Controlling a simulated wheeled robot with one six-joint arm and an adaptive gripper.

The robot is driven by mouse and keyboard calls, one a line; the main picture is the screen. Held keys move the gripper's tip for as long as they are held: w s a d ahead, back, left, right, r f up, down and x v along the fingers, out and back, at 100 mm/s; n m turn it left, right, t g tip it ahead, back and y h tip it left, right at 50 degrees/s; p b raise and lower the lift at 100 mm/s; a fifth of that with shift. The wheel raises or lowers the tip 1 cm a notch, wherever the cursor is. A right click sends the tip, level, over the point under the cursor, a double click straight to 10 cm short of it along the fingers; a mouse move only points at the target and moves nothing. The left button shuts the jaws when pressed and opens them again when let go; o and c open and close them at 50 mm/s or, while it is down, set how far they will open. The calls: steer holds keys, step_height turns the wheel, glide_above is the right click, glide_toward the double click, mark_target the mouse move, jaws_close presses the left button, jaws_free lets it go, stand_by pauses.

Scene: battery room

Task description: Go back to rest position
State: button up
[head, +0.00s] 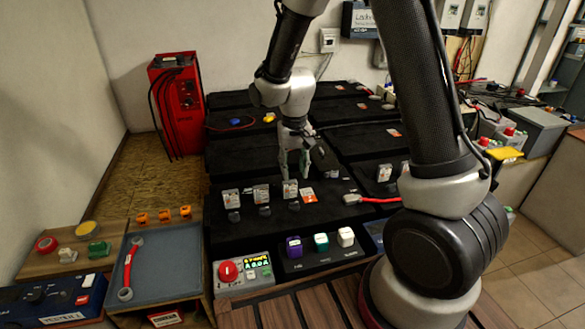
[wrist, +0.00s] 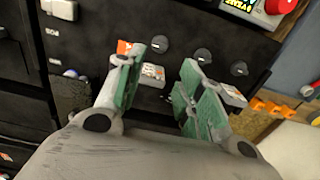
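My gripper (head: 293,163) hangs fingers-down over the black battery bench (head: 232,153), just behind a row of small white labelled blocks. In the wrist view my gripper (wrist: 160,85) has its green-padded fingers spread apart. No held object shows between them; a white labelled block (wrist: 152,74) with an orange tag lies beyond the fingertips. My arm reaches in from the upper middle of the head view, bent downward at the wrist. Whether the fingertips touch the bench cannot be told.
A control box with a red button (head: 228,271) stands at the front beside purple, teal and white blocks. A grey tray (head: 170,262) holds a red-handled tool. A red charger (head: 176,105) stands at the back left. A red cable (head: 378,199) lies right of my gripper.

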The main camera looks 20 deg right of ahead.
steer(key=s+d+r+t, duration=0.2)
steer(key=s+d+r, duration=0.5)
steer(key=s+r, duration=0.4)
steer(key=s+d+r+t, duration=0.2)
steer(key=s+d+r, duration=0.5)
steer(key=s+r, duration=0.5)
steer(key=shift+s+r+n, duration=0.25)
steer(key=shift+r+n, duration=0.05)
steer(key=shift+n, duration=0.1)
steer(key=shift+a, duration=0.1)
